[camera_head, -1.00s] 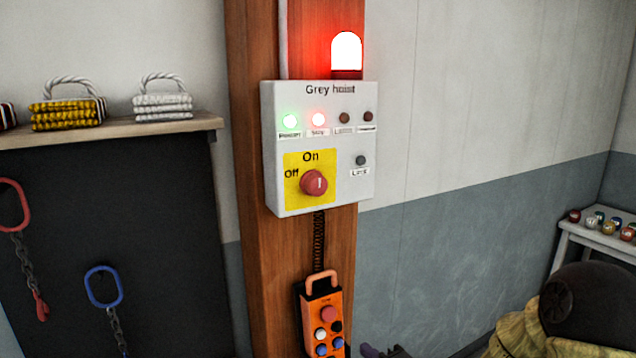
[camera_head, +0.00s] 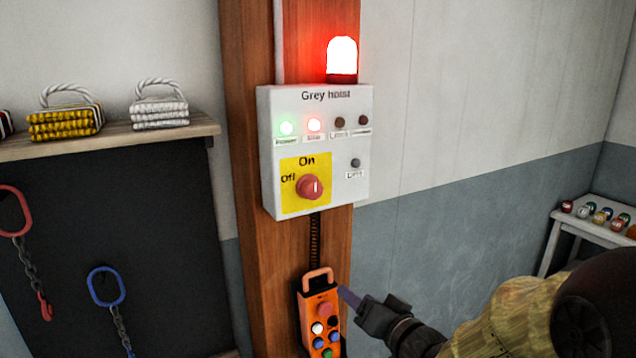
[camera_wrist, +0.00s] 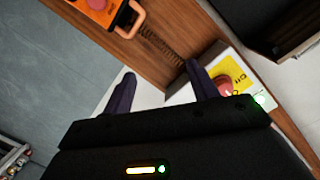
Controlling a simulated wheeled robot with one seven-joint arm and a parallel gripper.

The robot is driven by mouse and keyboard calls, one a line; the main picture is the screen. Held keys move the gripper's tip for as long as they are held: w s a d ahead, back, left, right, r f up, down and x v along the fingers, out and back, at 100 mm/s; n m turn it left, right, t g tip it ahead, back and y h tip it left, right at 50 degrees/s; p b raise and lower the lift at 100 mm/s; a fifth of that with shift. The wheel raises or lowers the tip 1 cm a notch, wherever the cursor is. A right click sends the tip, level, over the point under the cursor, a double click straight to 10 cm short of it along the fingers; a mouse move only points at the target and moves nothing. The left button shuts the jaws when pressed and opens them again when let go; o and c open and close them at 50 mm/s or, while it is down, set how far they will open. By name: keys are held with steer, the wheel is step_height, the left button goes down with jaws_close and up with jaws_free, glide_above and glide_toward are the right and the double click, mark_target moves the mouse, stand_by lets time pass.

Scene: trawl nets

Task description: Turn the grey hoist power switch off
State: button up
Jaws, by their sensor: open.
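The grey hoist box (camera_head: 345,185) is a white panel on a wooden post, labelled "Grey hoist". Its red rotary switch (camera_head: 311,187) sits on a yellow plate marked On at the top and Off at the left. The green power lamp (camera_head: 286,128) and a red lamp (camera_head: 314,125) are lit. My gripper (camera_head: 350,298) is below and right of the box, apart from the switch. In the wrist view my gripper (camera_wrist: 160,90) is open and empty, with the switch (camera_wrist: 222,86) beyond its right finger.
An orange pendant (camera_head: 321,318) hangs below the box, close to my gripper. A red beacon (camera_head: 342,57) glows above. A shelf (camera_head: 190,131) with folded slings is at left, over hanging chains. A small table (camera_head: 553,238) stands at right. The wall right of the post is clear.

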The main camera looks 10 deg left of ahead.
mark_target(315, 192)
steer(key=s+r+n+t+p, duration=0.1)
steer(key=r+n, duration=0.3)
steer(key=r, duration=0.4)
steer(key=s+r+n+p, duration=0.2)
steer(key=s+r+n, duration=0.2)
steer(key=r, duration=0.5)
steer(key=shift+s+r+n+t+p, duration=0.15)
steer(key=shift+r+n+t+p, duration=0.15)
steer(key=shift+n+t, duration=0.1)
steer(key=p+x, duration=0.6)
steer(key=x, duration=1.1)
steer(key=shift+a, duration=0.2)
steer(key=c, duration=1)
